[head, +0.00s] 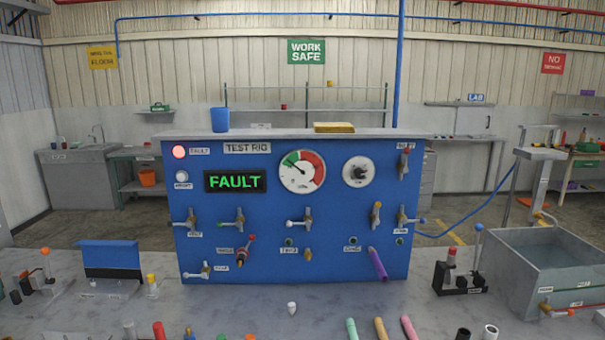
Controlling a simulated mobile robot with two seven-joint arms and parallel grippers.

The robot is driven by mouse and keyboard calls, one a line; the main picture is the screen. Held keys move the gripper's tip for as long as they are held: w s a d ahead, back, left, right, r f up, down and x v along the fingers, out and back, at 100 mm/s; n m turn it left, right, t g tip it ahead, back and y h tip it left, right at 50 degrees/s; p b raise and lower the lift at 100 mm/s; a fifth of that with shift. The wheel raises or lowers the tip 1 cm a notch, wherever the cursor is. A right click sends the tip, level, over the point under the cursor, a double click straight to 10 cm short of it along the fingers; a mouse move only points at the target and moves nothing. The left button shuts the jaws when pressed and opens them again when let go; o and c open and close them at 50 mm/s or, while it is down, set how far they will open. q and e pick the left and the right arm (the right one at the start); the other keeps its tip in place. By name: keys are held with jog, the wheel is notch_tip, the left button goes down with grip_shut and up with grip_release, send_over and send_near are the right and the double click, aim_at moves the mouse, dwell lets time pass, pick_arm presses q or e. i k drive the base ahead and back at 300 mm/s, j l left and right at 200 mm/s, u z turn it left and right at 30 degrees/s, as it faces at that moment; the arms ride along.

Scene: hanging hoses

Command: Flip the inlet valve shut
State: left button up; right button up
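The blue test rig panel (330,255) stands on the bench in the middle of the head view and carries several small valves. Another white-handled valve (205,270) is at lower left, beside a valve with a red-tipped handle (243,250). The small labels are too blurred to tell which valve is the inlet. Neither gripper is in view.
The display (235,181) reads FAULT and a red lamp (179,152) is lit. A dial gauge (302,171) is on the panel. A purple hose (378,264) sticks out at lower right. A water tank (540,280) stands right. Small loose parts line the bench's near edge.

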aim_at(406, 150)
jog(key=i+l+u, duration=0.25)
jog(key=l+u, duration=0.25)
jog(key=l, duration=0.15)
jog(key=i+l+u, duration=0.2)
jog(key=l, duration=0.15)
jog(key=l+u, duration=0.25)
jog(key=k+l, duration=0.05)
jog(key=l, duration=0.05)
